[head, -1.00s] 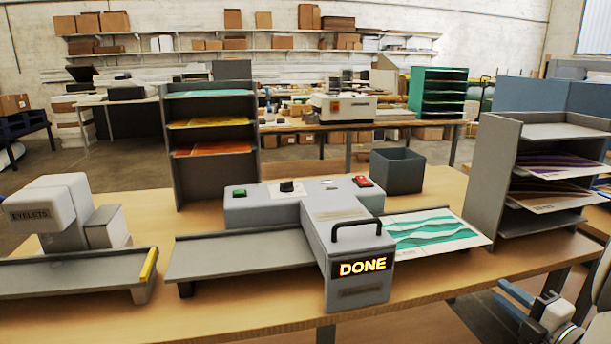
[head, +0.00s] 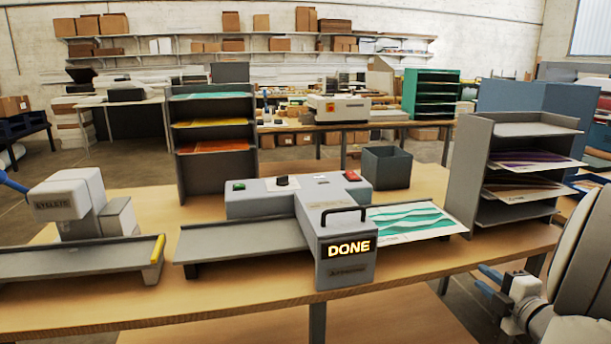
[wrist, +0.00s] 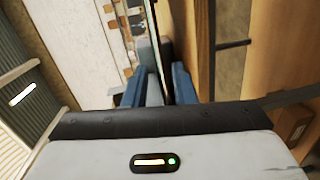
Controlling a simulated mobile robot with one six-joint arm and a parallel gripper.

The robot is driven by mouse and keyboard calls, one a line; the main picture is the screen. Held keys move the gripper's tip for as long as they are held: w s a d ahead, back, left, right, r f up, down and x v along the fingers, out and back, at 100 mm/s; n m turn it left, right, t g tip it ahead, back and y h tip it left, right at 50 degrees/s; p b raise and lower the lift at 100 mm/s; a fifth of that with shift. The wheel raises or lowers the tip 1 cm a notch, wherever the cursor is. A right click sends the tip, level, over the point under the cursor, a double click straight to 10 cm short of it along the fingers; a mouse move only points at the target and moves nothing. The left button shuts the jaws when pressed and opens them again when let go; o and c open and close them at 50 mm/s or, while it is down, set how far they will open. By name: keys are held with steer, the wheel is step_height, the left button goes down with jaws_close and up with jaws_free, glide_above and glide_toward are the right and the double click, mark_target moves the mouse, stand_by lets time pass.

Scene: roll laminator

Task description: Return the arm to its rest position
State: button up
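My gripper (head: 484,279) is at the lower right of the head view, beside the table's right front side and away from the laminator. Its two blue fingers also show in the wrist view (wrist: 158,85), apart with a gap between them; I see nothing gripped. My grey arm rises at the right edge of the head view. The laminator (head: 335,226) stands on the table with its front display lit "DONE". A white sheet with teal waves (head: 415,220) lies at its right side.
An eyelet machine (head: 70,205) stands at the left of the wooden table (head: 215,292). A dark bin (head: 387,168) stands behind the laminator. A grey shelf rack (head: 467,170) with printed sheets stands at the right, near my arm. Another rack (head: 215,150) stands behind.

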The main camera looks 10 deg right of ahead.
steer(key=w+a+r+m+g+h+p, duration=0.2)
steer(key=a+m+g+h, duration=0.1)
steer(key=a+m, duration=0.2)
steer(key=w+a+r+m+g+h+p, duration=0.1)
steer(key=a+r+m+g+h+p, duration=0.15)
steer(key=a+m, duration=0.35)
steer(key=s+a+m+g+y+p, duration=0.1)
steer(key=s+a+m+g+y, duration=0.1)
steer(key=s+a, duration=0.6)
steer(key=s+a+m+g+y+p, duration=0.1)
steer(key=s+a+m+g+y, duration=0.2)
steer(key=a, duration=1)
steer(key=s+m+g, duration=0.1)
steer(key=s+g, duration=0.2)
steer(key=s, duration=0.2)
steer(key=shift+f+p, duration=0.3)
steer(key=shift+f, duration=0.1)
steer(key=shift+w, duration=0.1)
